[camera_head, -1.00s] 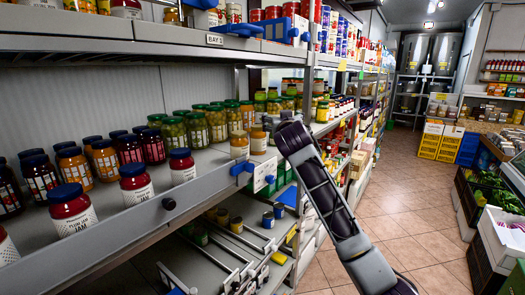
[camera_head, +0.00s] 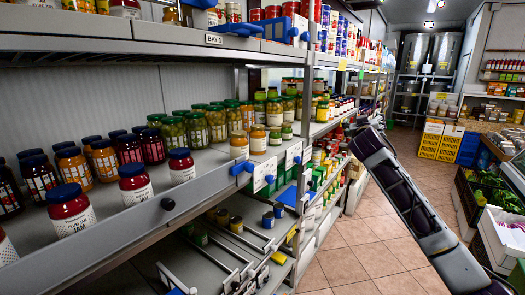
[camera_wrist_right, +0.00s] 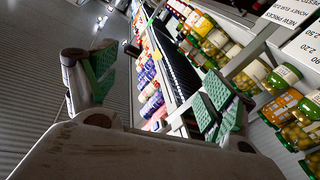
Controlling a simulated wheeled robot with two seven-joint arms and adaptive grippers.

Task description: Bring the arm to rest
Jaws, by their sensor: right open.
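My right arm (camera_head: 415,205) comes in from the lower right in the head view and reaches up in front of the aisle, apart from the shelf. Its gripper lies beyond the arm's far end there and is mostly hidden. In the right wrist view my right gripper (camera_wrist_right: 158,80) shows two fingers with green pads, spread wide apart. Nothing is between them. My left gripper is in neither view.
The long shelf (camera_head: 166,203) on the left holds jars with blue and green lids, including a plum jam jar (camera_head: 70,214). Tiled floor (camera_head: 375,235) lies open along the aisle. Yellow crates (camera_head: 440,143) stand at the back, and a produce stand (camera_head: 490,185) at right.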

